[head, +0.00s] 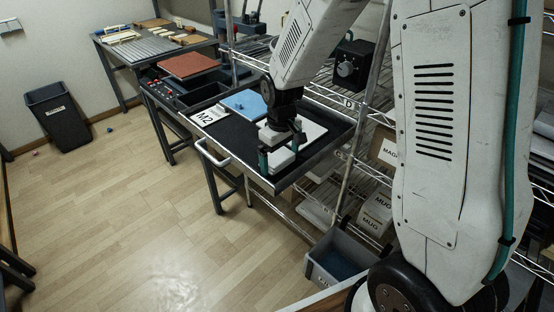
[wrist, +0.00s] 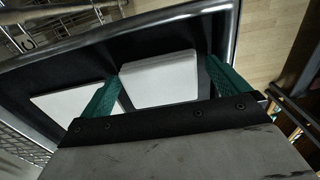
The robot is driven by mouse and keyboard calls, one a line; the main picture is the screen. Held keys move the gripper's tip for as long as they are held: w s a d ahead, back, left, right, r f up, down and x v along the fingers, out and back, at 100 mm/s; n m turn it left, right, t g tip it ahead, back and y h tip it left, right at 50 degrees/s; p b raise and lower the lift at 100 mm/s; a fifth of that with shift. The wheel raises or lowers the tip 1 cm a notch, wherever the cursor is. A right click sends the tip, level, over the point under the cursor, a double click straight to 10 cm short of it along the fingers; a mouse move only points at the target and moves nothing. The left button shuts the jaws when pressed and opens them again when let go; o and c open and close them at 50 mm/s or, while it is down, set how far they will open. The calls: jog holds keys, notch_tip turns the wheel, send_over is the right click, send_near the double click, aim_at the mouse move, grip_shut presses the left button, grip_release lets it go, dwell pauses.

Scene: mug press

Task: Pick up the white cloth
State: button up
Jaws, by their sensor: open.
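A white folded stack that looks like the white cloth (head: 281,159) lies near the front corner of a black tray (head: 237,144). In the wrist view the white cloth (wrist: 160,80) shows as a layered pad between my fingers. My gripper (head: 282,157) is over it, pointing down, with its green fingers apart, one on each side. In the wrist view my gripper (wrist: 162,72) is open, with gaps between cloth and fingers. A second, flatter white piece (head: 313,131) lies beside it, partly hidden by my gripper; it also shows in the wrist view (wrist: 65,101).
A blue cloth (head: 244,103) and a card marked M2 (head: 208,115) lie farther back on the tray. The tray has a raised metal rim and a front handle (head: 211,154). Wire shelving (head: 335,92) stands close on the right. A grey bin (head: 338,258) sits below.

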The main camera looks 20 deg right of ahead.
jog(key=c, duration=0.8)
